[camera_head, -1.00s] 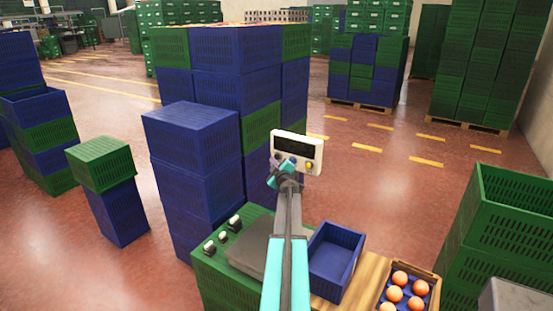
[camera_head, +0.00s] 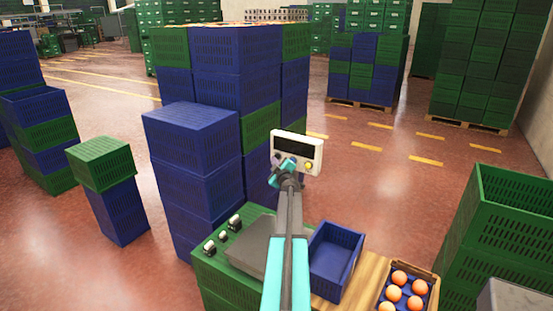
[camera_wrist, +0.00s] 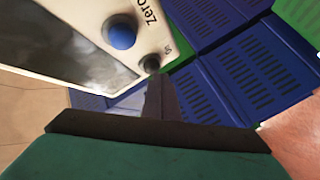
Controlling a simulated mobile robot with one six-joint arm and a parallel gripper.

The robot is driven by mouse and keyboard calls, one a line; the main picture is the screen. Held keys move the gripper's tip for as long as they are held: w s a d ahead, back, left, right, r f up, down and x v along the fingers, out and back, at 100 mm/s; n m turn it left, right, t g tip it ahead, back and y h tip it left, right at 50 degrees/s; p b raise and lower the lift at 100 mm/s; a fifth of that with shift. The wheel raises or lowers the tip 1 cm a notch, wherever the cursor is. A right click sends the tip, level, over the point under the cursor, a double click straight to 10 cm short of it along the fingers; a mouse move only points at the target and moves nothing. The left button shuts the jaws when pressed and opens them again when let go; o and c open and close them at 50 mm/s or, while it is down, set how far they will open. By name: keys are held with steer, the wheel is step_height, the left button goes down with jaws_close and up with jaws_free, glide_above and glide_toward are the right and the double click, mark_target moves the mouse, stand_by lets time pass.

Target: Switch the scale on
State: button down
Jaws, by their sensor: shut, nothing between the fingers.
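The scale's white display head (camera_head: 298,150) stands upright behind its grey weighing plate (camera_head: 252,246), with a dark screen and a yellow button (camera_head: 309,166) at its lower right. In the wrist view the head (camera_wrist: 90,25) is close, tilted in the picture. It shows a blue button (camera_wrist: 121,32) marked "zero" and a small dark button (camera_wrist: 152,62) marked "on". My gripper (camera_head: 283,171) is shut and empty at the lower left of the head and hides part of it. Its dark front edge shows below the "on" button in the wrist view. I cannot tell whether it touches the panel.
A blue crate (camera_head: 356,240) sits right of the scale, with a tray of oranges (camera_head: 434,281) beyond it on the wooden top. Tall blue and green crate stacks (camera_head: 230,60) stand behind. A green crate stack (camera_head: 515,205) stands at right. Open floor lies between.

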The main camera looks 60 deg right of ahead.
steer(key=shift+d, duration=0.5)
stand_by(0.7)
steer(key=shift+a+p, duration=0.2)
steer(key=shift+p, duration=0.1)
steer(key=shift+a, duration=0.8)
steer(key=a, duration=0.5)
stand_by(0.6)
stand_by(0.7)
